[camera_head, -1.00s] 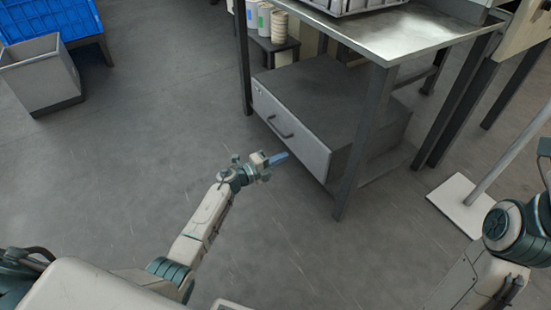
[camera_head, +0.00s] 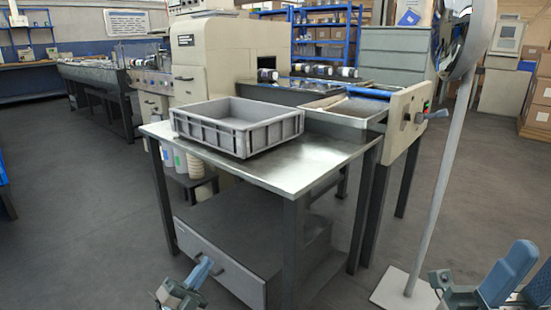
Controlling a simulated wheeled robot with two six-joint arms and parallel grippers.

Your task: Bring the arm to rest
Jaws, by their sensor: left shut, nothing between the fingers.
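My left gripper (camera_head: 202,272) shows at the bottom edge, left of centre. Its blue fingers are shut with nothing between them. It appears in front of the drawer unit under the steel table and looks apart from it. My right gripper (camera_head: 508,272) is at the lower right corner, with blue fingers pointing up. I cannot tell whether it is open or shut. Most of both arms is out of the picture.
A steel table (camera_head: 318,168) stands in the middle, with an empty-looking grey crate (camera_head: 222,137) on it. A drawer unit (camera_head: 222,262) sits beneath. The wrapper machine (camera_head: 205,55) is behind. A pole (camera_head: 440,185) on a white base stands at right. Floor at left is clear.

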